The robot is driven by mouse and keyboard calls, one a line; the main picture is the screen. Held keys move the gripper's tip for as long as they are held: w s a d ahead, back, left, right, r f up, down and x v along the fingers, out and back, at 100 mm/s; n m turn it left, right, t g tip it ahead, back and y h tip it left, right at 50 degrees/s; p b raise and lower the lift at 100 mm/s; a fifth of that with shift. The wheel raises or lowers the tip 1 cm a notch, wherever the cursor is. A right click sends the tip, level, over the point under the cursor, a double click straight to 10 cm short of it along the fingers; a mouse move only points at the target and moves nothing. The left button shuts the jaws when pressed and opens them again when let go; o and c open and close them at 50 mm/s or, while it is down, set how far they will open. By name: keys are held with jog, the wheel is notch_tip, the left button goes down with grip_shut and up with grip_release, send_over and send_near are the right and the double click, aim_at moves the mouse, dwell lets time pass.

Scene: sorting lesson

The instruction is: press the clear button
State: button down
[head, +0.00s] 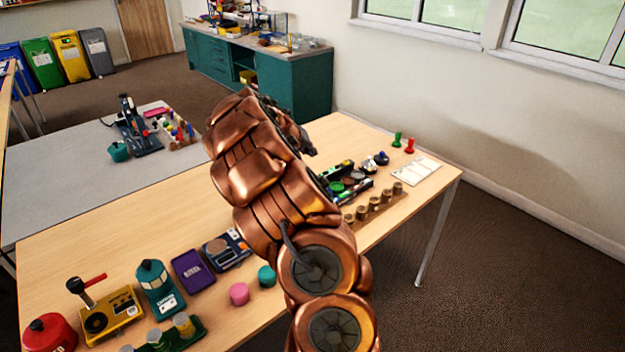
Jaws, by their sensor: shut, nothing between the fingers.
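My copper arm rises across the middle of the head view and hides part of the table behind it. A dark part of my gripper (294,128) shows at its far end, above the table; its fingers are mostly hidden by the arm. It looks shut and empty. No button marked clear can be read. A yellow device (115,314) with a dark dial and red-handled lever stands at the front left. A dark blue device (237,246), with a brown round top, stands left of my arm. I cannot tell which thing bears the clear button.
Right of my arm are a tray (349,186), several brown cylinders (374,203) and a white card (416,171).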

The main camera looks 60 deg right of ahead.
notch_tip(320, 180, down, 6)
jog(key=shift+f+b, duration=0.2)
jog(key=shift+b, duration=0.85)
jog(key=shift+f+b, duration=0.4)
jog(key=shift+f+b, duration=0.85)
jog(key=shift+b, duration=0.55)
dwell(1.1)
jog(key=shift+r, duration=0.9)
jog(key=shift+r, duration=0.1)
jog(key=shift+r+p, duration=0.55)
jog(key=shift+r, duration=1.85)
